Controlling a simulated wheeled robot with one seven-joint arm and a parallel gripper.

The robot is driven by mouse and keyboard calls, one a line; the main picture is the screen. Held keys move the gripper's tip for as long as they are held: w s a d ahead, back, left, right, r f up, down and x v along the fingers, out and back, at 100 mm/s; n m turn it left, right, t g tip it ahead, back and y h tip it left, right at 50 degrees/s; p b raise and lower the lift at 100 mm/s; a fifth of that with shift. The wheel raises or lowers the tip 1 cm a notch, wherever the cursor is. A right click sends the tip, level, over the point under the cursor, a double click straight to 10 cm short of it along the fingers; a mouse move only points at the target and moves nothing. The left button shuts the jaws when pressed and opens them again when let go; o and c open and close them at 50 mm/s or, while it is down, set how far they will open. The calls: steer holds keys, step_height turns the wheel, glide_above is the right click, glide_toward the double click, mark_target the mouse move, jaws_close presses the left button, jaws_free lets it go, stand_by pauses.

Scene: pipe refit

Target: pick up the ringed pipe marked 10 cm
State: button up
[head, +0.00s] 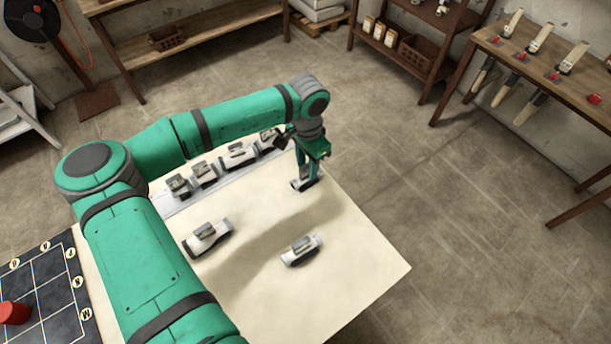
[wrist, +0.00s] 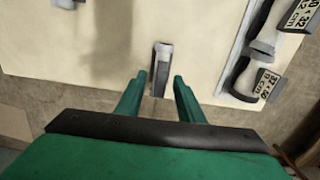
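My gripper (head: 303,178) points down over a short pale pipe with a dark end (head: 296,187) near the table's far right edge. In the wrist view my gripper (wrist: 159,77) is open, its green fingers apart on either side of a narrow pale-and-grey pipe (wrist: 162,60). There is no visible contact. I cannot read a marking on this pipe, and its ring cannot be made out. Two tagged pipes lie nearer on the table, one at left (head: 207,238) and one at right (head: 301,250); their tags are too small to read.
Several tagged pieces (head: 238,155) stand in a row on a grey strip at the table's back. Two labelled ones show at right in the wrist view (wrist: 265,84). A dark grid board (head: 45,290) with a red cylinder (head: 14,312) is at lower left. The cream table's front right (head: 370,265) is bare.

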steer(key=shift+f, duration=0.35)
steer(key=shift+c, duration=0.3)
jaws_close()
